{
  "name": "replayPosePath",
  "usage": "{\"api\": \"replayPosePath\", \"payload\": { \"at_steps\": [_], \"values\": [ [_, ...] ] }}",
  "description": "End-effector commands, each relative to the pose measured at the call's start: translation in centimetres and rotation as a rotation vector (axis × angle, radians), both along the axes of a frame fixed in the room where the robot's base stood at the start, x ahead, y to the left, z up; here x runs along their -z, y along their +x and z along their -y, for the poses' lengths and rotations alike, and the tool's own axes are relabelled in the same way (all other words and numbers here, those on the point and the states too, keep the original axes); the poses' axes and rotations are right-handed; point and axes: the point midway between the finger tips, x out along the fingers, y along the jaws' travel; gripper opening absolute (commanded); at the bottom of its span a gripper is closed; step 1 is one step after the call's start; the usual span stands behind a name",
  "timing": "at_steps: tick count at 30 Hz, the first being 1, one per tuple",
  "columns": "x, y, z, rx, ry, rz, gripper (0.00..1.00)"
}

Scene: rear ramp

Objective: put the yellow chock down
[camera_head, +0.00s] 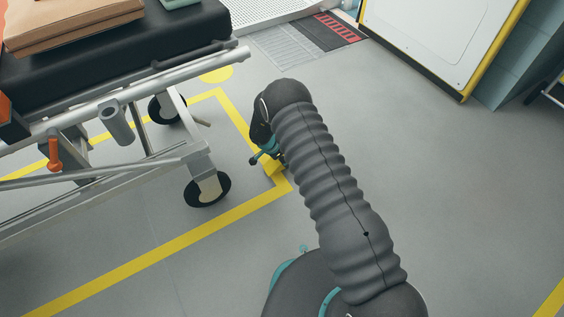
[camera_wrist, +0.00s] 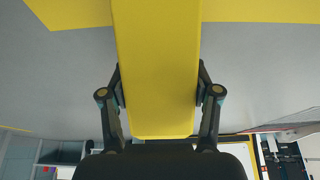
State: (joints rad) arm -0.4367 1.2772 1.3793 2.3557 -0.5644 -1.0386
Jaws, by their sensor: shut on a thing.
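The yellow chock (camera_wrist: 157,70) fills the middle of the wrist view, between the two fingers of my gripper (camera_wrist: 158,92). The fingers press on it from both sides. In the head view my gripper (camera_head: 266,156) is low over the floor, to the right of the stretcher's wheel. A small part of the yellow chock (camera_head: 273,168) shows below it, near the corner of the yellow floor line. My arm hides most of the gripper and chock there. I cannot tell whether the chock touches the floor.
A wheeled stretcher (camera_head: 130,84) with a black mattress stands at the left; its near wheel (camera_head: 207,190) is close to my gripper. Yellow lines (camera_head: 160,256) mark the floor around it. A white panel with yellow edging (camera_head: 440,38) stands at the back right. The right floor is clear.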

Motion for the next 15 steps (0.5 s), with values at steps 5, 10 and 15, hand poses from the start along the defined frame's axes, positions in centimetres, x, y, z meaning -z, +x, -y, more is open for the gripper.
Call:
{"api": "replayPosePath", "payload": {
  "at_steps": [5, 10, 15],
  "values": [
    [1.9, 0.0, 0.0, 0.001, 0.001, 0.001, 0.00],
    [1.9, 0.0, 0.0, 0.001, 0.001, 0.001, 0.00],
    [2.2, 0.0, 0.0, 0.000, 0.001, 0.001, 0.00]
  ]
}}
